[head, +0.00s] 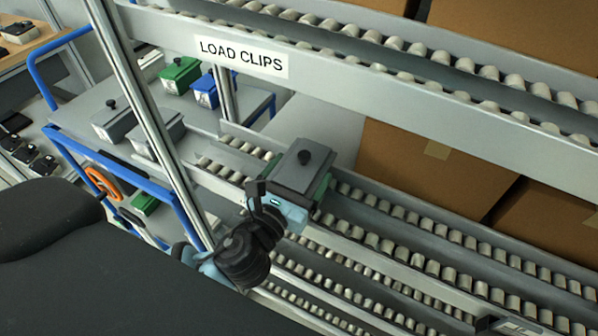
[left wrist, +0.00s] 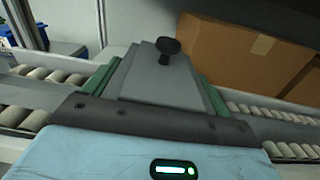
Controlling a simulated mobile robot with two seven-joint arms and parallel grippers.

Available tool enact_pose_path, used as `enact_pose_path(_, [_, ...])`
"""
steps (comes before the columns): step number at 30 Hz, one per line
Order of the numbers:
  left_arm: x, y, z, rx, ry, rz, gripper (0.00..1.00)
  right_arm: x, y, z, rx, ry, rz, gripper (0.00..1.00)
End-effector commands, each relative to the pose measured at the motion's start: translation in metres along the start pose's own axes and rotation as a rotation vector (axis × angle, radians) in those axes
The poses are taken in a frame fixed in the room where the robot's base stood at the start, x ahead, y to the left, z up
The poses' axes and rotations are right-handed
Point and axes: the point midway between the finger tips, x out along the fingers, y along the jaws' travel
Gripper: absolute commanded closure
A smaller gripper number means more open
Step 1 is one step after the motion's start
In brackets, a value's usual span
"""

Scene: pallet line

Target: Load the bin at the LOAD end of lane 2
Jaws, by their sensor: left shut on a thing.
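The bin (head: 303,172) is grey with a black knob on its lid, and green shows along its side. It is at the roller lane (head: 400,240) in the middle of the head view. My left gripper (head: 284,196) is shut on the bin from its near side. In the left wrist view the bin (left wrist: 165,80) fills the middle, with green strips on both sides and rollers to its left and right. I cannot tell whether the bin rests on the rollers or hangs just above them. My right gripper is not seen.
A "LOAD CLIPS" label (head: 241,56) is on the upper rail. A blue-framed cart (head: 62,130) at the left holds grey bins (head: 116,121), a green bin (head: 180,75) and a blue bin (head: 205,90). A metal post (head: 165,160) stands left of my gripper. Cardboard boxes (head: 420,165) are behind the lane.

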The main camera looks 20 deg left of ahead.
Motion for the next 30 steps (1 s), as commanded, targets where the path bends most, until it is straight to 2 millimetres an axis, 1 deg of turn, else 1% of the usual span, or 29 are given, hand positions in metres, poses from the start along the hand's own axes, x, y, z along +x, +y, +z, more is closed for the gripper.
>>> enact_pose_path(12, [0.000, 0.000, -0.007, 0.000, 0.004, 0.000, 0.60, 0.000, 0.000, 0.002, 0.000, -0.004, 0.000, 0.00])
enact_pose_path(26, [-0.002, -0.002, -0.015, -0.001, 0.016, -0.002, 0.60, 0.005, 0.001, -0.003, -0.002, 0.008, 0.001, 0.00])
enact_pose_path(27, [-0.002, -0.002, -0.015, -0.001, 0.016, -0.002, 0.13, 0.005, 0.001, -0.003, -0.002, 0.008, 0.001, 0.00])
enact_pose_path(30, [-0.002, -0.002, -0.015, -0.001, 0.017, -0.002, 0.00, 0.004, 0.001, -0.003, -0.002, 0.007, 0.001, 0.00])
